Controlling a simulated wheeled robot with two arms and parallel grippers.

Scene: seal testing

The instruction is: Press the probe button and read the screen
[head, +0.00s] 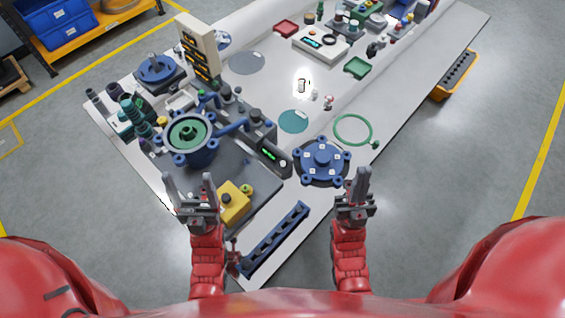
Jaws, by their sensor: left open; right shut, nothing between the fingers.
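A dark device (269,153) with a small lit green screen lies near the middle of the table, beside the blue pump housing. A small pale round spot, perhaps its button, is at its lower right end. The screen's text is too small to read. A white box (322,45) with another lit display stands farther back. I cannot tell which one is the probe. My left gripper (189,184) is open and empty at the table's near left edge, left of the yellow box. My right gripper (359,181) is shut and empty, right of the blue flange cover, apart from both devices.
A blue housing (190,138) with a green inside stands on a dark plate at left. A yellow box (234,203), a blue flange cover (322,161) and a dark slotted rail (275,240) lie near the front. A green ring (353,116) lies right. The table between the discs is fairly clear.

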